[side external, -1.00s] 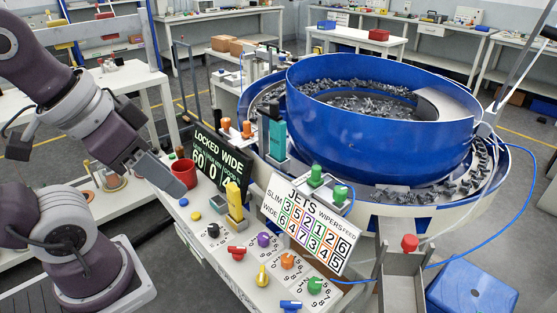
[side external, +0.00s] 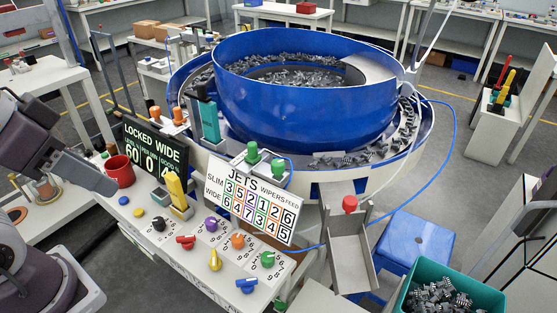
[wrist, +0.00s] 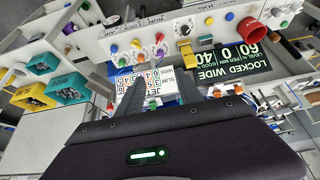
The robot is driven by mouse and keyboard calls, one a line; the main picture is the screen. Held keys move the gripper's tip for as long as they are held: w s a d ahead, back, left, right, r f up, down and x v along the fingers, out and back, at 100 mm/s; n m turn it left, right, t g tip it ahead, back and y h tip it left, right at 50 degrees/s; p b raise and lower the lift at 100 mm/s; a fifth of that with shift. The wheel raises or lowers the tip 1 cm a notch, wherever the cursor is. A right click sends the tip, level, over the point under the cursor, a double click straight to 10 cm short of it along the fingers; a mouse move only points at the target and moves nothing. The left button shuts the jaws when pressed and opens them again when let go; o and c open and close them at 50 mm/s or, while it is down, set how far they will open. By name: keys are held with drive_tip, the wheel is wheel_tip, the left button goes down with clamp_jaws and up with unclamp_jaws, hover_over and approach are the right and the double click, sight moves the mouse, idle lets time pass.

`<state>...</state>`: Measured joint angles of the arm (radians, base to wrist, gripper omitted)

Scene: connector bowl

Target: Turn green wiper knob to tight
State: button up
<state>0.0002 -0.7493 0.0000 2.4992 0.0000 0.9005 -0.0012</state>
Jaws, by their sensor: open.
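In the side external view, two green knob-topped fittings, one at the back (side external: 252,152) and one nearer (side external: 278,168), stand behind the white JETS/WIPERS/FEED sign (side external: 254,207). A separate green knob (side external: 267,259) sits on a numbered dial on the sloped front panel. I cannot tell which green one is the wiper knob.
The blue bowl (side external: 310,95) stands behind the sign. A metal chute (side external: 349,255) and teal bin (side external: 450,300) are at the right.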

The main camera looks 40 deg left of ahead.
drive_tip(key=w+d+r+n+g, duration=0.25)
drive_tip(key=w+r, duration=0.25)
drive_tip(key=w, duration=0.4)
drive_tip(key=n+g, duration=0.3)
drive_tip(key=n, duration=0.5)
hover_over(278, 162)
drive_tip(key=shift+m, duration=0.25)
drive_tip(key=f, duration=0.5)
drive_tip(key=shift+s+a, duration=0.25)
drive_tip(key=f, duration=0.6)
drive_tip(key=shift+w+d+f, duration=0.2)
drive_tip(key=shift+d+f, duration=0.05)
drive_tip(key=shift+f, duration=0.5)
clamp_jaws()
